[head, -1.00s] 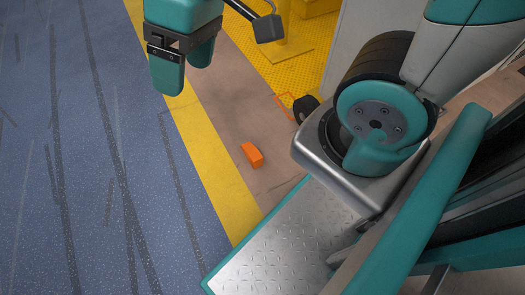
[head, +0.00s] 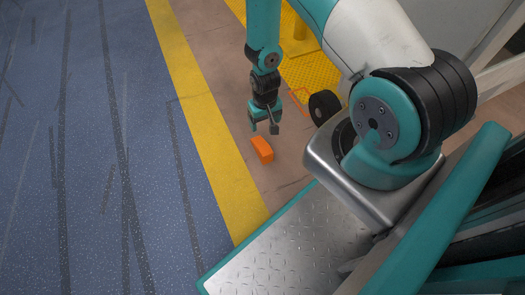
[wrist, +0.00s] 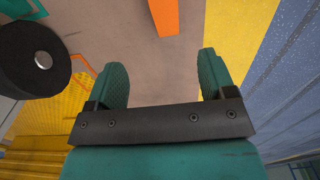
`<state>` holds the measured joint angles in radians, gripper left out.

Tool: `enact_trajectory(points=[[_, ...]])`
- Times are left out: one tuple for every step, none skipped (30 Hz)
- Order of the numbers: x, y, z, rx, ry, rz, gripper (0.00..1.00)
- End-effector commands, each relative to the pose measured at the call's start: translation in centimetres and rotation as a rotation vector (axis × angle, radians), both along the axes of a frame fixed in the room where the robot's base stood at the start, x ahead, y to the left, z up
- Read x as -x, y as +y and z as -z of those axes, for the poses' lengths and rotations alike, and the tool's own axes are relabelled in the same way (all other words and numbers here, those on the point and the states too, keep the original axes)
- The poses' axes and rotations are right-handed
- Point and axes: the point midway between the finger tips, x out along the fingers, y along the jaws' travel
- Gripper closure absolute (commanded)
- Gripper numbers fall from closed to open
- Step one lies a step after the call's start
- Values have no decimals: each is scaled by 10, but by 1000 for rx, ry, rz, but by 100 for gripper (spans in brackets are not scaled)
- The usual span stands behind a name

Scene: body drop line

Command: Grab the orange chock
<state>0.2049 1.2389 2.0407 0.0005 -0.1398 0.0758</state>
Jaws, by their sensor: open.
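The orange chock (head: 262,150) lies on the brown floor strip, to the right of the yellow line in the head view. My gripper (head: 264,129) is just above it in that picture, pointing down, open and empty. In the wrist view the chock (wrist: 164,15) shows at the top edge, partly cut off. It lies beyond the two fingertips (wrist: 160,70) and roughly between them sideways. The jaws are apart from the chock.
A black wheel (head: 324,106) stands to the right of my gripper, near an orange outline (head: 299,96) on the floor. Yellow textured plating (head: 309,73) lies behind. The yellow line (head: 205,120) and blue floor (head: 80,150) to the left are clear.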

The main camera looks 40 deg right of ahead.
Motion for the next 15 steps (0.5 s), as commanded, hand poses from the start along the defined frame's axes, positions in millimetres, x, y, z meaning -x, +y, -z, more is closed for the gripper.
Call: enact_trajectory(points=[[1,0,15,0,2,1,23],[1,0,22,0,3,1,23],[1,0,31,0,3,0,23],[1,0,39,0,2,0,23],[1,0,46,0,2,0,23],[1,1,56,-1,3,0,23],[1,1,63,-1,3,0,23],[1,1,70,-1,2,0,23],[1,1,79,-1,2,0,23],[1,1,85,-1,2,0,23],[1,1,91,-1,2,0,23],[0,1,98,-1,2,0,23],[0,1,102,0,1,0,23],[0,1,106,0,1,0,23],[0,1,110,0,1,0,23]])
